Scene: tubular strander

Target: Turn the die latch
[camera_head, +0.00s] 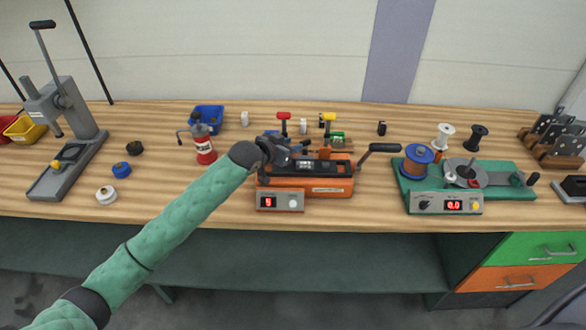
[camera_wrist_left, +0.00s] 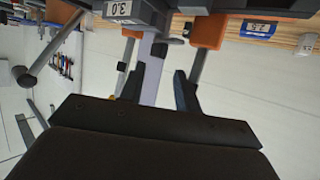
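The orange strander machine (camera_head: 310,182) stands on the bench near the middle, with a red display and a knob on its front box. I cannot tell for certain which part is the die latch; my arm hides part of the machine's left side. My left gripper (camera_head: 282,152) is over the left part of the machine. In the left wrist view its two dark fingers (camera_wrist_left: 158,90) are apart, and I see nothing clamped between them. Orange blocks (camera_wrist_left: 209,31) and a grey part marked 3.0 (camera_wrist_left: 125,9) lie just beyond the fingers. My right gripper is not in view.
A black crank handle (camera_head: 379,148) sticks out right of the machine. Red (camera_head: 284,116) and yellow (camera_head: 329,117) topped levers stand behind it. A green winder (camera_head: 470,185) stands right. The bench front edge is mostly clear.

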